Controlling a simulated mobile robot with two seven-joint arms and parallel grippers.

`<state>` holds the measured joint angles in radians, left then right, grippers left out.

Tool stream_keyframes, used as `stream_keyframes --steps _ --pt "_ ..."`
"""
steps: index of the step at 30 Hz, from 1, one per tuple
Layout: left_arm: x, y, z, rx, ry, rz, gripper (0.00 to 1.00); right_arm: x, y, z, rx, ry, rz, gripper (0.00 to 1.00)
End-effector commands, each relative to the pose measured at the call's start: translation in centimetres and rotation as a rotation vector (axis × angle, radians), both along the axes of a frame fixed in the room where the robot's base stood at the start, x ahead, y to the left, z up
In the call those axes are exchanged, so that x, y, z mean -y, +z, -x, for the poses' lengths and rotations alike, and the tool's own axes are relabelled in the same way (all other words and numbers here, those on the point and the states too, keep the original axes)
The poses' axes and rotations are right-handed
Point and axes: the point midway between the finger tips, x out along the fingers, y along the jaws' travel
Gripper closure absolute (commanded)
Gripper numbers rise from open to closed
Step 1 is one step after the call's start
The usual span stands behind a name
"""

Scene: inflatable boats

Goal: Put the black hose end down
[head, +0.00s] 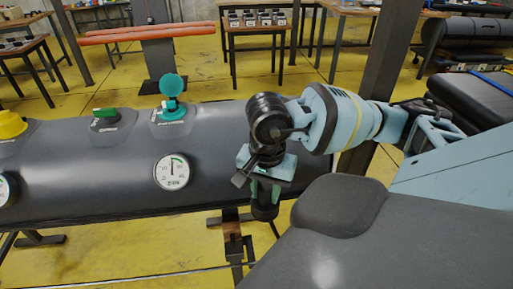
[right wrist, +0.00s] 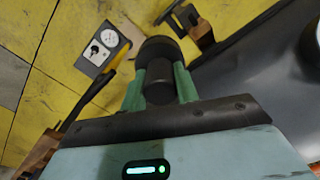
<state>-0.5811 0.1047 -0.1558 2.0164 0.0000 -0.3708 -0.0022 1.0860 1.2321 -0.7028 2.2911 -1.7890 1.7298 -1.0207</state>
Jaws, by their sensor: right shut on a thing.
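My right gripper (head: 265,188) is shut on the black hose end (head: 264,211), in front of the grey inflatable tube (head: 110,175) near its right end. In the right wrist view the black hose end (right wrist: 158,55) sits between the green fingers of my right gripper (right wrist: 160,82), with yellow floor behind it. Where its hose runs is hard to tell. My left gripper is in neither view.
The tube carries a round white gauge (head: 172,171), a teal valve cap (head: 172,86), a green-handled valve (head: 105,116) and a yellow cap (head: 10,125). A dark post (head: 394,50) stands behind my right arm. Work tables (head: 258,28) stand at the back. Yellow floor shows below the tube.

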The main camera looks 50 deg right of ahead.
Motion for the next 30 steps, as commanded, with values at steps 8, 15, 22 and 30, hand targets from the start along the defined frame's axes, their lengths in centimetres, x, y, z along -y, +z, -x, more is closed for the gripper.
stream_keyframes --steps 8,15,22,30 --pt "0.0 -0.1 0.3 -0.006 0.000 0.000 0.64 -8.2 -0.5 -1.4 0.005 0.754 0.001 0.95" --pt "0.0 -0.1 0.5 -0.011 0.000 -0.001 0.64 -11.6 -0.3 -1.6 0.000 1.129 0.003 0.95" --pt "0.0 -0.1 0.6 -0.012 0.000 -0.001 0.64 -12.2 -0.3 -1.6 -0.002 1.209 0.001 0.95" --pt "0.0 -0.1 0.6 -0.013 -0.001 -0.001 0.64 -12.2 -0.3 -1.6 -0.002 1.206 0.000 0.95"
